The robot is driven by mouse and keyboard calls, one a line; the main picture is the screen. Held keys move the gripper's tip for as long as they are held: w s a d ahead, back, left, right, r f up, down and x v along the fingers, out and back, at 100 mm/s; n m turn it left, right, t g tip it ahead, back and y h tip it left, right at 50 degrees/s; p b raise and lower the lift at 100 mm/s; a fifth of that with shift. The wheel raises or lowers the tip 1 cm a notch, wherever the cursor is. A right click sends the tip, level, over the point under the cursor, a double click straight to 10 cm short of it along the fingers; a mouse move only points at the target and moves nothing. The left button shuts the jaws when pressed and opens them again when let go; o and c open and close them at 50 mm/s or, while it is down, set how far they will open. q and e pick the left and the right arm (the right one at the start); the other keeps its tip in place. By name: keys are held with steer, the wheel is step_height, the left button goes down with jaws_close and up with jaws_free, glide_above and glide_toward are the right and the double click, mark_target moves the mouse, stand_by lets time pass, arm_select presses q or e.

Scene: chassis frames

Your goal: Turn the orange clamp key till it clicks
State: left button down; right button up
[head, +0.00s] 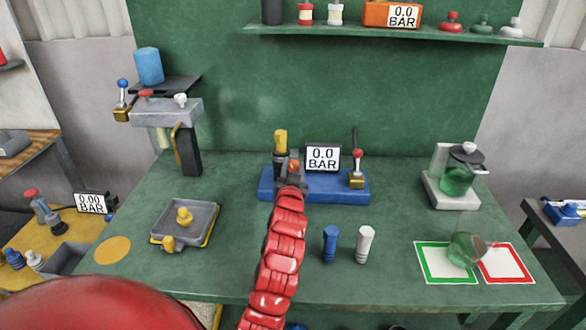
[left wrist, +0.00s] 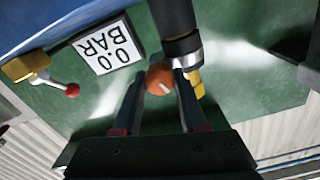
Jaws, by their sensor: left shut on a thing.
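The orange clamp key (head: 293,167) is on a blue fixture block (head: 342,185) at the middle of the green bench, beside a dark post with a yellow top (head: 280,140). My red left arm reaches up to it, and its gripper (head: 290,176) partly hides the key. In the left wrist view the round orange key (left wrist: 158,77) with a pale mark sits between the two fingertips of my left gripper (left wrist: 161,82), which is shut on it. A dark cylinder with a silver collar (left wrist: 182,48) stands close beside it. My right gripper is not in view.
A 0.0 BAR display (head: 323,157) and a red-knobbed lever (head: 357,168) stand right of the key. A blue peg (head: 330,243) and white peg (head: 364,245) stand in front. A grey tray (head: 205,222) lies left, a green jar (head: 458,178) right.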

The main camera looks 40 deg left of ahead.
arm_select(q)
steer(key=shift+f, duration=0.1)
stand_by(0.3)
steer(key=shift+c, duration=2.2)
jaws_free()
steer(key=shift+s, duration=0.1)
steer(key=p+v, duration=0.7)
steer(key=v, duration=1)
steer(key=shift+d, duration=0.2)
